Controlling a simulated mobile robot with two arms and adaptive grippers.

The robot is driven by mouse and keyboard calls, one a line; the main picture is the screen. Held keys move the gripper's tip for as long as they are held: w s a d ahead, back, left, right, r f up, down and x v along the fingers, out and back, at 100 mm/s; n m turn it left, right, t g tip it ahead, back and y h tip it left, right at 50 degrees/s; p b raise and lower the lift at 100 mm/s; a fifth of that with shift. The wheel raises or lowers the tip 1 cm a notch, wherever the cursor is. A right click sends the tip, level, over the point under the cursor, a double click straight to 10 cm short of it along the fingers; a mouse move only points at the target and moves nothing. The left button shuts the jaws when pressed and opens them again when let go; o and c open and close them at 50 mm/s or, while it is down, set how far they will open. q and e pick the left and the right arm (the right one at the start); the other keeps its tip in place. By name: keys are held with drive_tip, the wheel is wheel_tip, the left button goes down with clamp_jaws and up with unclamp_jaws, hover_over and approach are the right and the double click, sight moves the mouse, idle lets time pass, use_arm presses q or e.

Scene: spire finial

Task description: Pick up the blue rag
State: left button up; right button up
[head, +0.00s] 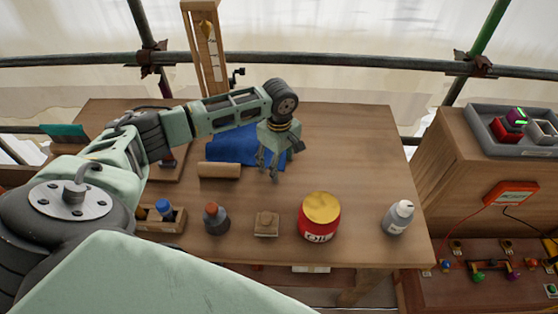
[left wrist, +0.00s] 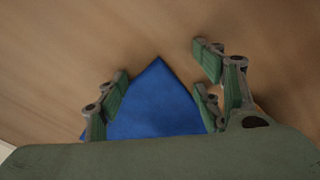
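The blue rag (head: 228,148) lies flat on the wooden table, partly hidden behind my left arm. My left gripper (head: 268,168) points down at the rag's right edge in the head view; I cannot tell exactly how high it is above the table. In the left wrist view the rag (left wrist: 155,105) shows as a blue corner between the spread fingers of the left gripper (left wrist: 160,92). The fingers are open and nothing is gripped. The green gripper body hides the rest of the rag there. My right gripper is in neither view.
A wooden cylinder (head: 219,170) lies just in front of the rag. Along the table (head: 345,150) front stand a dark bottle (head: 216,220), a small wooden block (head: 266,223), a red tin (head: 319,220) and a white bottle (head: 398,217). The table's back right is clear.

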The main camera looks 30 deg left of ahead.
use_arm(q)
drive_tip(key=shift+s+f, duration=0.15)
drive_tip(key=shift+s, duration=0.1)
drive_tip(key=c, duration=0.9)
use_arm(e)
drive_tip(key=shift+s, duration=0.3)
use_arm(q)
clamp_jaws()
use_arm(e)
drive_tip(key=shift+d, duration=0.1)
use_arm(q)
drive_tip(key=shift+w, duration=0.2)
drive_tip(key=shift+r, duration=0.2)
wheel_tip(320, 180, up, 12)
drive_tip(key=p, duration=1.4)
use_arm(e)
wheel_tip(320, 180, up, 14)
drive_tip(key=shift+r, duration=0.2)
use_arm(q)
drive_tip(key=shift+f, duration=0.1)
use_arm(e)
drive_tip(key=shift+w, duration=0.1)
